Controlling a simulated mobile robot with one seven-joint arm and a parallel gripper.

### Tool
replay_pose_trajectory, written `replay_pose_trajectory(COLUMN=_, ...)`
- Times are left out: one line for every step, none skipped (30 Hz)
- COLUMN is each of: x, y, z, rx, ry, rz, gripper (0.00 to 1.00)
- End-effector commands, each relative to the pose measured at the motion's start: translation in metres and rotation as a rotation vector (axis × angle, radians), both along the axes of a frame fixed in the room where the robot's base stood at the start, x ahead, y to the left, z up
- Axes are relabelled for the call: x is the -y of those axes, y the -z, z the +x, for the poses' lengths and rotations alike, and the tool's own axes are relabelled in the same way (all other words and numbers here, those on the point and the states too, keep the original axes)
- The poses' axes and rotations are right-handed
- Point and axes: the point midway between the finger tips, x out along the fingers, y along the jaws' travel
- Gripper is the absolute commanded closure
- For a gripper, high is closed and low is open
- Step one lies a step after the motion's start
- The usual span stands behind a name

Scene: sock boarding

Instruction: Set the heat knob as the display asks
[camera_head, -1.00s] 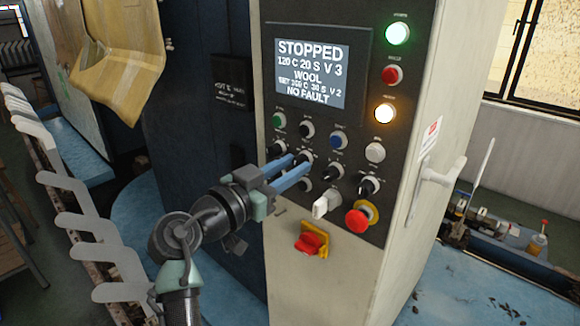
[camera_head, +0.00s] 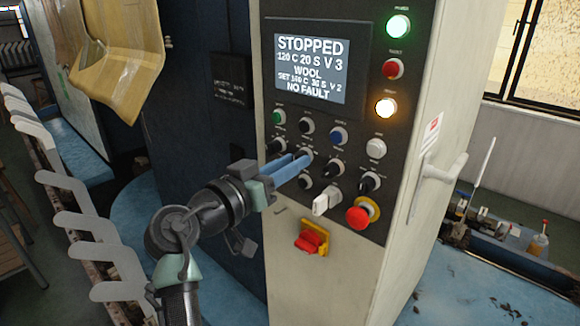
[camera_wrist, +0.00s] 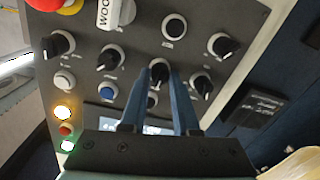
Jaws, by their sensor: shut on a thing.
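The grey machine's display (camera_head: 311,66) reads STOPPED, 120 C 20 S V 3, WOOL, a blurred SET line that ends in V 2, and NO FAULT. Below it is a row of black pointer knobs with labels too small to read. My gripper (camera_head: 303,157) has its blue fingers on the second knob from the left in that row. In the wrist view, which is upside down, my gripper (camera_wrist: 158,75) has one finger on each side of this black knob (camera_wrist: 158,70), shut on it. I cannot tell which knob is marked for heat.
Close by are other black knobs (camera_head: 370,182), a white selector (camera_head: 327,200), a red emergency stop (camera_head: 358,217) and coloured buttons. A red and yellow switch (camera_head: 312,238) is lower down. Pale sock forms (camera_head: 90,226) stand at the left.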

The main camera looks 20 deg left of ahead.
Motion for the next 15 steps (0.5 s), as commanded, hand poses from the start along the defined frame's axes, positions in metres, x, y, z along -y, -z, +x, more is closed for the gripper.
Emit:
replay_pose_trajectory(x=0.0001, y=0.0006, z=0.0001, rx=-0.015, ry=0.000, rz=-0.041, gripper=1.00)
replay_pose_trajectory(x=0.0001, y=0.0004, z=0.0002, rx=-0.025, ry=0.001, rz=-0.069, gripper=1.00)
replay_pose_trajectory(x=0.0002, y=0.0002, z=0.0002, rx=-0.038, ry=0.001, rz=-0.103, gripper=1.00)
replay_pose_trajectory(x=0.0003, y=0.0000, z=0.0003, rx=-0.047, ry=0.000, rz=-0.131, gripper=1.00)
replay_pose_trajectory(x=0.0003, y=-0.0001, z=0.0003, rx=-0.057, ry=0.000, rz=-0.157, gripper=1.00)
replay_pose_trajectory(x=0.0000, y=-0.0004, z=0.0003, rx=-0.070, ry=0.000, rz=-0.193, gripper=1.00)
replay_pose_trajectory(x=-0.0001, y=-0.0005, z=0.0003, rx=-0.081, ry=0.000, rz=-0.220, gripper=1.00)
replay_pose_trajectory(x=-0.0002, y=-0.0006, z=0.0002, rx=-0.090, ry=0.000, rz=-0.247, gripper=1.00)
replay_pose_trajectory(x=-0.0002, y=-0.0008, z=0.0002, rx=-0.104, ry=0.000, rz=-0.283, gripper=1.00)
replay_pose_trajectory(x=-0.0001, y=-0.0009, z=0.0003, rx=-0.113, ry=0.000, rz=-0.310, gripper=1.00)
replay_pose_trajectory(x=0.0000, y=-0.0011, z=0.0003, rx=-0.123, ry=0.000, rz=-0.337, gripper=1.00)
replay_pose_trajectory(x=0.0001, y=-0.0012, z=0.0004, rx=-0.136, ry=0.001, rz=-0.372, gripper=1.00)
replay_pose_trajectory(x=0.0000, y=-0.0014, z=0.0004, rx=-0.146, ry=0.001, rz=-0.400, gripper=1.00)
replay_pose_trajectory(x=0.0000, y=-0.0016, z=0.0005, rx=-0.155, ry=0.000, rz=-0.426, gripper=1.00)
replay_pose_trajectory(x=-0.0001, y=-0.0017, z=0.0004, rx=-0.169, ry=0.000, rz=-0.463, gripper=1.00)
